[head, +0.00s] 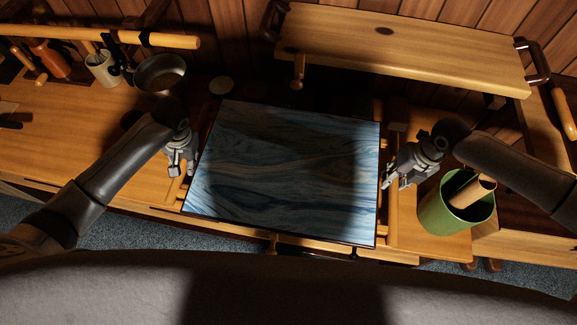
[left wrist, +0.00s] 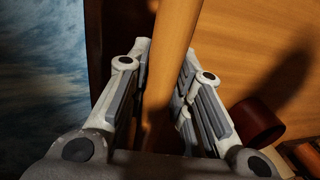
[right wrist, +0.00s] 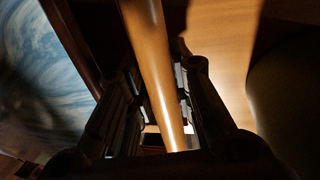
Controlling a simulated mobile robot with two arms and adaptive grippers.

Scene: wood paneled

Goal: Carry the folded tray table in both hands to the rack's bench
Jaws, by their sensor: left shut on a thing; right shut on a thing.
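The folded tray table (head: 285,170) has a blue marbled top and wooden rails along its sides. It shows in the middle of the head view, over the wooden bench (head: 75,135); whether it touches the bench I cannot tell. My left gripper (head: 184,172) is at its left side, shut on a round wooden rail (left wrist: 170,50), with the blue top beside it in the left wrist view. My right gripper (head: 393,182) is at its right side, shut on the other round rail (right wrist: 152,65), which is partly in shadow.
A green bin (head: 440,213) with a wooden roll stands close to my right gripper. A raised wooden shelf (head: 400,50) with dark handles is at the back right. A dark pan (head: 160,73) and a pale mug (head: 102,70) are at the back left. The bench's left part is mostly clear.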

